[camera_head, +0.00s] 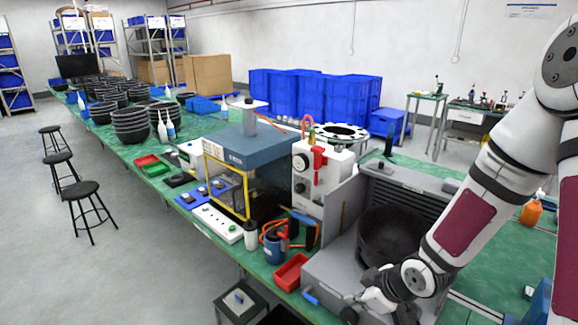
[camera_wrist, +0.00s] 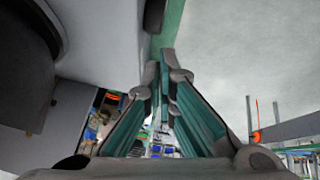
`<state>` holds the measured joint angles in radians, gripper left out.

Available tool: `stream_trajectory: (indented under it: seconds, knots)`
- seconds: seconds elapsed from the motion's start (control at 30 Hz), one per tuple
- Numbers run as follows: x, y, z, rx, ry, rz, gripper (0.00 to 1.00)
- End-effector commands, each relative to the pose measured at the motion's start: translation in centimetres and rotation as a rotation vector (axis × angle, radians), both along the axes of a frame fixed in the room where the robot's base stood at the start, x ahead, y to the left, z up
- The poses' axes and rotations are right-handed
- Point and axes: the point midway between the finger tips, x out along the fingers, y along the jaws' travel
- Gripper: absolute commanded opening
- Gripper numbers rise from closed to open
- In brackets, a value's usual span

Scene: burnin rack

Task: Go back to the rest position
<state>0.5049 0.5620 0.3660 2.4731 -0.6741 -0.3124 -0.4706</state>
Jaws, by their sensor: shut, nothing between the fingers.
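My gripper (camera_wrist: 163,68) is in the wrist view, with its two teal-padded fingers drawn together at the tips and nothing between them. In the head view my arm comes down from the upper right. Its wrist end is low in the picture, at the front of the grey machine (camera_head: 348,225) with a dark round bowl (camera_head: 392,235). The fingers are hard to make out there. In the wrist view a large pale surface and a dark round part lie close on the left of the fingers, and grey floor shows on the right.
A red bin (camera_head: 291,272), a blue container (camera_head: 272,249) and a white machine with a red handle (camera_head: 318,172) stand left of the arm on the green table (camera_head: 187,219). An orange bottle (camera_head: 531,211) is to the right. Floor (camera_head: 120,270) is open at left.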

Motion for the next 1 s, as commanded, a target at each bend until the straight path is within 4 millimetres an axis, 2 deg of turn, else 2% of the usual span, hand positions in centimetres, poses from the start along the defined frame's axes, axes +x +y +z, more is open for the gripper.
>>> stream_trajectory:
  seconds: [0.2, 0.43, 0.57, 0.7, 0.9, 1.0]
  knots:
    - [-0.1, -3.7, 6.6, -0.161, 0.019, -0.166, 0.00]
    - [-2.3, -5.7, 14.3, -0.231, 0.020, -0.390, 0.00]
    - [-4.4, -5.9, 18.6, -0.220, 0.015, -0.516, 0.00]
    - [-7.4, -5.4, 22.6, -0.170, 0.014, -0.644, 0.00]
    - [-12.7, -3.7, 27.1, -0.041, 0.032, -0.788, 0.00]
    - [-15.2, -2.7, 28.7, 0.032, 0.051, -0.835, 0.00]
